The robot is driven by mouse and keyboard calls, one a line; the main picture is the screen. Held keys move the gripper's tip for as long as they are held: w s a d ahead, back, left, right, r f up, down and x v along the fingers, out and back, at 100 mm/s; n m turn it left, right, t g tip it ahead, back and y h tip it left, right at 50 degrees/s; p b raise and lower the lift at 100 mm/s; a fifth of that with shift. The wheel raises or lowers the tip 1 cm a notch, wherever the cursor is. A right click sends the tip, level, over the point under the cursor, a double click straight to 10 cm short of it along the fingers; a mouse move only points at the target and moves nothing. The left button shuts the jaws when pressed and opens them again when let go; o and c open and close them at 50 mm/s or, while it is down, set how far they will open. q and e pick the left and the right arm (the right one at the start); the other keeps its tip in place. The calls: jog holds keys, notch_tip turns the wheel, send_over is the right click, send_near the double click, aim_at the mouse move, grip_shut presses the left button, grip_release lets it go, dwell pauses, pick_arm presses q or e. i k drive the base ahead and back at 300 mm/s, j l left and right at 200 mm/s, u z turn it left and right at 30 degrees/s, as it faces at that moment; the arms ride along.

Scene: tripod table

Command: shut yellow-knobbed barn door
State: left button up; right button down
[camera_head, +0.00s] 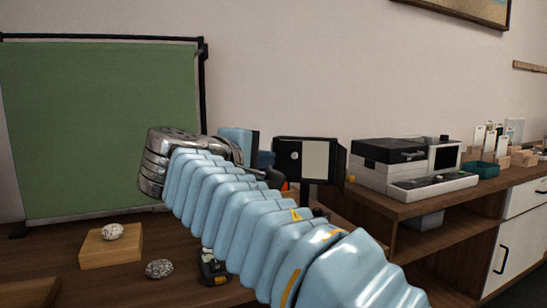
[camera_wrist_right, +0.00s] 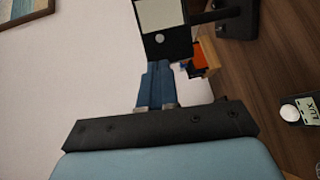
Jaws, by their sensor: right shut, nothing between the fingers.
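A lamp head with a pale square face (camera_head: 315,158) and a black frame stands on a dark post behind my right arm. A black barn door flap (camera_head: 339,166) stands out at its right side, angled open. A small yellow spot (camera_head: 351,179) shows by the flap's lower edge; I cannot tell if it is the knob. My right gripper (camera_head: 266,160) is left of the lamp, partly hidden by my wrist. In the right wrist view its blue fingers (camera_wrist_right: 156,78) are together and empty, just short of the lamp's dark frame (camera_wrist_right: 172,48). My left gripper is out of view.
A white machine (camera_head: 415,165) stands on the shelf at right. A green board (camera_head: 100,130) stands at left. A wooden block (camera_head: 110,250) with a speckled stone, another stone (camera_head: 159,268) and a small meter (camera_head: 213,270) are on the table. An orange item (camera_wrist_right: 204,57) sits near the lamp.

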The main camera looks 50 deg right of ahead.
aim_at(340, 178)
jog(key=j, duration=0.5)
jog(key=k+j, duration=0.15)
jog(key=j, duration=0.8)
jog(key=k, duration=0.05)
